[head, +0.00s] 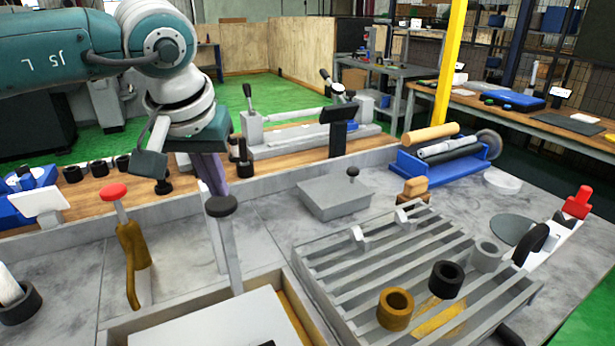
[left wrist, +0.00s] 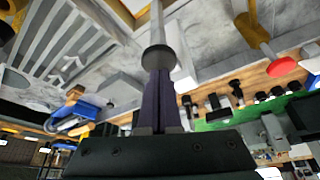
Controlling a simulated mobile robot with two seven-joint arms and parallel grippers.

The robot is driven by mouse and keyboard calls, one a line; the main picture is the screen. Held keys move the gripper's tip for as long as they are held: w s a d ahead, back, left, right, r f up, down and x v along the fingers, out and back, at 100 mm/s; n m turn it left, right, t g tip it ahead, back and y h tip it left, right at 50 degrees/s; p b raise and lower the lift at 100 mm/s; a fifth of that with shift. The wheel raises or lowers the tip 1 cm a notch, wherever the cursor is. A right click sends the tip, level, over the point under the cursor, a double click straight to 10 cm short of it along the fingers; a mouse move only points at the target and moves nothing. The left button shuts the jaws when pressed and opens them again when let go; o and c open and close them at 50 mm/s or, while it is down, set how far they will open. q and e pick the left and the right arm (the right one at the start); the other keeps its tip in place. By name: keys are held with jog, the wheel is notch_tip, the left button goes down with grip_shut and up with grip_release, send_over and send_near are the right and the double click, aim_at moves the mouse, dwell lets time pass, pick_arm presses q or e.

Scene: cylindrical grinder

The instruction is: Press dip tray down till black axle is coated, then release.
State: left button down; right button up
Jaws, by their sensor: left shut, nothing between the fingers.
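A black round knob on a grey post (head: 221,206) rises from the back edge of a pale open-topped tray (head: 118,334), which I take for the dip tray; its front is cut off. My left gripper (head: 215,192) points down behind the knob, its dark purple fingers together and empty. In the left wrist view the fingertips (left wrist: 162,76) end right at the knob (left wrist: 159,57); I cannot tell whether they touch it. A short black hollow cylinder (head: 446,279) stands on the slatted grey rack; I cannot tell whether it is the black axle. My right gripper is out of view.
A brown ring (head: 395,309) and a grey ring (head: 486,256) also stand on the rack (head: 345,268). A red-topped brown lever (head: 132,250) stands left. A grey lidded box (head: 335,196) and a blue holder of rollers (head: 440,168) are behind.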

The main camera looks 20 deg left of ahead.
aim_at(226, 248)
pick_arm(q)
jog(key=shift+f+b, duration=6.3)
jog(key=shift+f, duration=0.6)
jog(key=shift+r, duration=0.1)
jog(key=shift+r+p, duration=7.4)
jog(key=shift+r, duration=2.7)
